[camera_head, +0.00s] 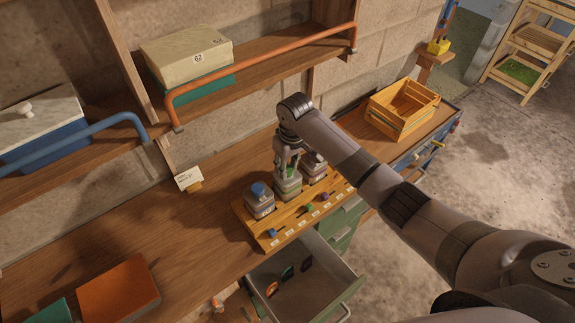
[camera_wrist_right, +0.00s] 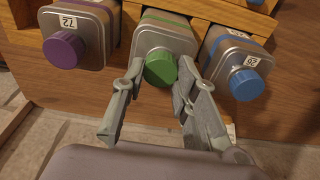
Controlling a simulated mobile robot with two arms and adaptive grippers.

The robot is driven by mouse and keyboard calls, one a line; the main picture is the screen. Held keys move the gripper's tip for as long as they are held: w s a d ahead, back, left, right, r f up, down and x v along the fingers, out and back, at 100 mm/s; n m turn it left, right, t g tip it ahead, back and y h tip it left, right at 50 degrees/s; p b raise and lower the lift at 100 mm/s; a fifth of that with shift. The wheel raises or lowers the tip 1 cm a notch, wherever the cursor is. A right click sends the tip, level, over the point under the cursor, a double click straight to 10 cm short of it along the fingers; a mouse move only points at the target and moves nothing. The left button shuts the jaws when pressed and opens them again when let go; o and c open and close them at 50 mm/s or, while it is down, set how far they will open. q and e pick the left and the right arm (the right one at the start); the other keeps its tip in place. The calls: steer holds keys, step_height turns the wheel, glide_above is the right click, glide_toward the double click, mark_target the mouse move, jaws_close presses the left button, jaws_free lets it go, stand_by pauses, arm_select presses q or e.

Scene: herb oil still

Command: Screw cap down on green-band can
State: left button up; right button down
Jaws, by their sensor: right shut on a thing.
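The green-band can (camera_head: 287,190) stands in the middle of a row of three metal cans on a wooden rack. It also shows in the wrist view (camera_wrist_right: 166,38). Its green cap (camera_wrist_right: 161,70) sits at the can's mouth; how far it is screwed down cannot be told. My right gripper (camera_head: 288,163) reaches down from above, and its fingers are shut on the green cap, one on each side in the wrist view. The fingers partly hide the cap in the head view. My left gripper is not in view.
A blue-capped can (camera_head: 260,200) and a purple-capped can (camera_wrist_right: 76,42) stand close on either side. The wooden rack (camera_head: 262,240) has small coloured pieces along its front. An open drawer (camera_head: 335,286) juts out below. A wooden crate (camera_head: 402,108) stands at the right; shelf rails are behind.

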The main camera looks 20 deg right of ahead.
steer(key=c, duration=1.2)
jaws_free()
steer(key=shift+c, duration=0.2)
